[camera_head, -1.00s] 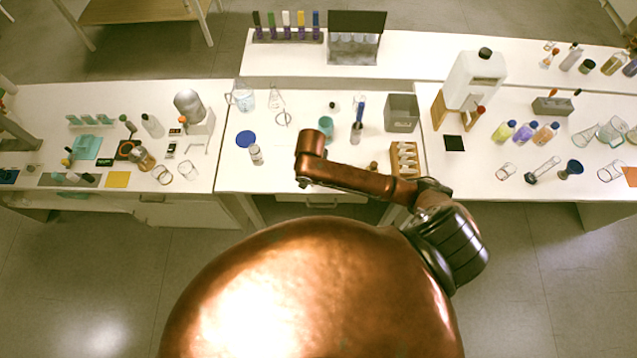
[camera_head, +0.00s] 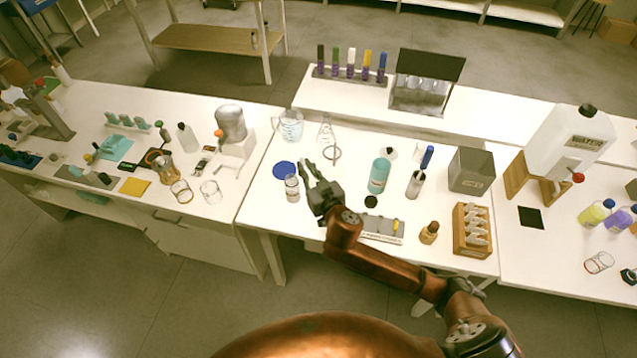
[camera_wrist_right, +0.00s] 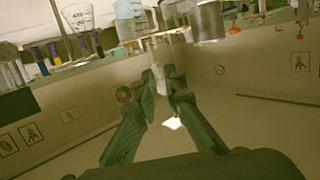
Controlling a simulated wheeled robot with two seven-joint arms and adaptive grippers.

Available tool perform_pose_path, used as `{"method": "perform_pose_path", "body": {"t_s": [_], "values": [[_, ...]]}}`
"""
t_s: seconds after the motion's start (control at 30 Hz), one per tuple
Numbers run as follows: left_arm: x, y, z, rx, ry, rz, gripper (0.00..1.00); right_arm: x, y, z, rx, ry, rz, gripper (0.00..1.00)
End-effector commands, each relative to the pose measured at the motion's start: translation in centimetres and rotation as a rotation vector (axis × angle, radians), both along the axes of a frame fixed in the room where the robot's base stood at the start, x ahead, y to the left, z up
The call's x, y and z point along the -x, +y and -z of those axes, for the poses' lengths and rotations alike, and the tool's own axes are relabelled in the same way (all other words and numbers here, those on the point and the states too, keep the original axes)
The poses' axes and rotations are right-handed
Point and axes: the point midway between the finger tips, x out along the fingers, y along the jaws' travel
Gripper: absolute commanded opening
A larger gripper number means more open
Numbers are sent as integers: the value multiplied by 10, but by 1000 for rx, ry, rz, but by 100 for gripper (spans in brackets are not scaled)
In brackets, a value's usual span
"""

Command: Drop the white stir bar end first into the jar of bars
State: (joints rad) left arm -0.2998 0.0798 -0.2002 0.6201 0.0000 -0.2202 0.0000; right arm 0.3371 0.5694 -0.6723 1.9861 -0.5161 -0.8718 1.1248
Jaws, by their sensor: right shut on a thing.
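My right gripper (camera_head: 308,170) is over the middle bench, with its fingertips just above and right of a small clear jar (camera_head: 292,188) with a pale label. The jar stands upright beside a round blue disc (camera_head: 284,170); its contents are too small to make out. In the right wrist view the two fingers (camera_wrist_right: 161,76) come close together at the tips. They are shut on a small pale piece, apparently the white stir bar (camera_wrist_right: 159,79), mostly hidden by the fingers. Its tilt cannot be told. My left gripper is not in view.
A grey tray (camera_head: 383,238) with a yellow bar lies under my right wrist. A teal bottle (camera_head: 379,176), a brown bottle (camera_head: 429,233), a wooden rack (camera_head: 457,240) and a grey bin (camera_head: 471,170) stand to the right. A flask (camera_head: 326,135) and beaker (camera_head: 290,127) stand behind.

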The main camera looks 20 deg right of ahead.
Motion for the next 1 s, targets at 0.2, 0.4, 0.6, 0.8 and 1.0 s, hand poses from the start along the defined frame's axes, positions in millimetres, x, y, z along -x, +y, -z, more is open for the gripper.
{"method": "perform_pose_path", "body": {"t_s": [0.2, 0.4, 0.6, 0.8, 1.0], "values": [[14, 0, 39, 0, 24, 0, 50, -3, 27, 7, -25, -135, -97, 0], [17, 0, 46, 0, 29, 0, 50, -2, 39, 3, -35, -176, -128, 0], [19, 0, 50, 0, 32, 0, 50, -2, 39, 8, -34, -178, -129, 0], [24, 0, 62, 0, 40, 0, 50, -2, 38, 21, -34, -176, -128, 0], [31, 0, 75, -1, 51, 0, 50, -2, 38, 38, -33, -175, -128, 0]]}}
